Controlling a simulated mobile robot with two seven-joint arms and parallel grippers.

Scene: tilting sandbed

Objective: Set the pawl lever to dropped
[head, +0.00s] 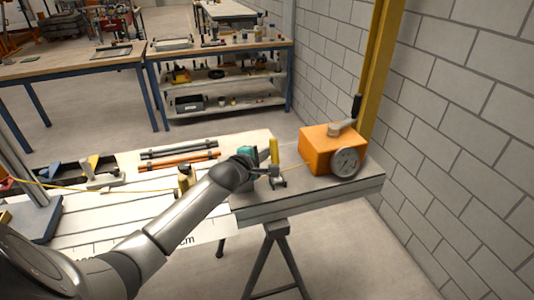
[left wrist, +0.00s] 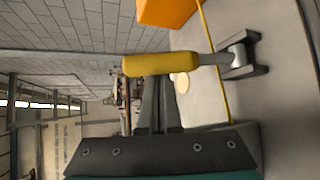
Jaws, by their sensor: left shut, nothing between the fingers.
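The pawl lever has a yellow handle (head: 274,151) on a grey pivot bracket (head: 278,182). It stands roughly upright on the bench end, left of the orange winch box (head: 316,150). In the left wrist view the yellow handle (left wrist: 160,64) lies across the fingertips, with its grey shaft running right to the bracket (left wrist: 243,55). My left gripper (head: 266,170) is shut and empty, close beside the lever. Its fingers (left wrist: 160,84) end at the handle; I cannot tell whether they touch it. My right gripper is not in view.
A thin yellow cord (left wrist: 217,60) runs past the lever. A block wall (head: 450,110) and a yellow post (head: 380,60) stand behind at right.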

